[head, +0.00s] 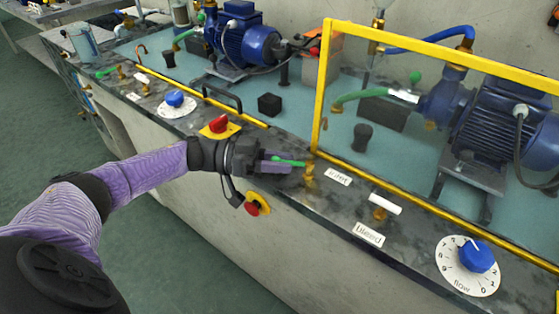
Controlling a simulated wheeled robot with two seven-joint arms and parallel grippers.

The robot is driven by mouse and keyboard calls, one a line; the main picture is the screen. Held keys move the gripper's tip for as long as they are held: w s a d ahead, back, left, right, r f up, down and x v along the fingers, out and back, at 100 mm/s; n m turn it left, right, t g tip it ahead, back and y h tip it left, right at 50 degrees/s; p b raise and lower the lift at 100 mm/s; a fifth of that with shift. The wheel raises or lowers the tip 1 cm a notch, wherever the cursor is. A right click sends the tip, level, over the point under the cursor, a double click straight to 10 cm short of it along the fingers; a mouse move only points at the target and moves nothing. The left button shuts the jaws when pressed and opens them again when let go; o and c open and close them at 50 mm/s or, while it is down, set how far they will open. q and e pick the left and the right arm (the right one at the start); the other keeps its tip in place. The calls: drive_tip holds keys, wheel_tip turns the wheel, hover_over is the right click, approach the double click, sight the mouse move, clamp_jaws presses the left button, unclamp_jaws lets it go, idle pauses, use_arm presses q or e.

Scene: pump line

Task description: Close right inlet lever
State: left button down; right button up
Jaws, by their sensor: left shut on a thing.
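The right inlet lever (291,162) is a green handle on a brass valve (309,171), beside a white label (338,177) that seems to read "inlet" and is partly covered. The handle points left from the valve, along the front ledge. My left gripper (276,162) reaches in from the left and is shut on the green handle. The gripped part of the handle is hidden between the fingers. My right gripper is not in view.
A yellow-framed clear panel (420,125) stands right behind the valve. The white bleed lever (385,203) and blue flow knob (477,256) lie to the right. A red knob on a yellow plate (219,125) is close to my left wrist. Pumps (248,42) stand behind.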

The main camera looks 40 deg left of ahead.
use_arm(q)
drive_tip(key=c, duration=0.7)
unclamp_jaws()
drive_tip(key=v, duration=1)
